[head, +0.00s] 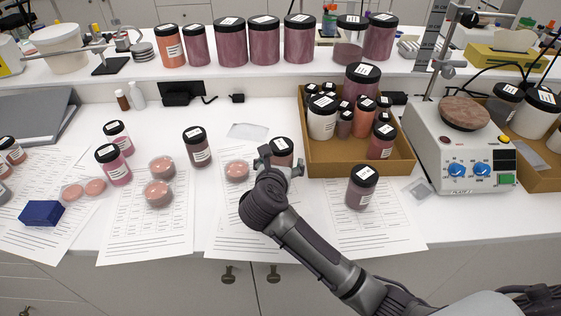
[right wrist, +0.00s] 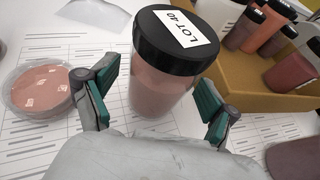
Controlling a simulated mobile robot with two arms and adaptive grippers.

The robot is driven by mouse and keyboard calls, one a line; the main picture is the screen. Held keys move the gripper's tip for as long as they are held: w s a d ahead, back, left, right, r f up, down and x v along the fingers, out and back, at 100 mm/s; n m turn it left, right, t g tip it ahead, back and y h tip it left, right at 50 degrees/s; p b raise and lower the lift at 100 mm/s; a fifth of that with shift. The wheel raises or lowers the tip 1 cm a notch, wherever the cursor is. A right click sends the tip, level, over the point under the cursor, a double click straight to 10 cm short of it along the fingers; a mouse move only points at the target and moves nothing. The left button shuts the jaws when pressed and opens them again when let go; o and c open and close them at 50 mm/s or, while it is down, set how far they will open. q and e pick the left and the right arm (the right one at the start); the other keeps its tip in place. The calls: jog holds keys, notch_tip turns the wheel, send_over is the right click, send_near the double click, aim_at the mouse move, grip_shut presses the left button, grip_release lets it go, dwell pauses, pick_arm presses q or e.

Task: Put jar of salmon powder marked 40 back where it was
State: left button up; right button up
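The jar of salmon powder (right wrist: 160,92) has a black lid labelled LOT 40 and dusty pink contents in the right wrist view. In the head view its lid (head: 282,145) shows just beyond my right gripper, which hides part of its body. The jar stands upright on the bench, by the far end of a printed sheet. My right gripper (right wrist: 157,84) is open, with a green-padded finger on each side of the jar. A gap shows between the jar and each finger. It also appears in the head view (head: 281,165). My left gripper is not in view.
A cardboard tray (head: 340,168) of several jars stands just right of the gripper. A petri dish (right wrist: 42,88) of pink powder lies to its left. Another jar (head: 361,188) stands in front of the tray. A hotplate (head: 462,150) is farther right. Large jars line the back shelf.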

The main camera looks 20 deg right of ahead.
jog(key=shift+r, duration=0.1)
jog(key=shift+s+a, duration=0.1)
jog(key=shift+a, duration=0.05)
jog(key=b+v, duration=0.1)
jog(key=v, duration=1)
jog(key=shift+s+a+r, duration=0.15)
jog(key=shift+s+r, duration=0.15)
jog(key=shift+r, duration=0.05)
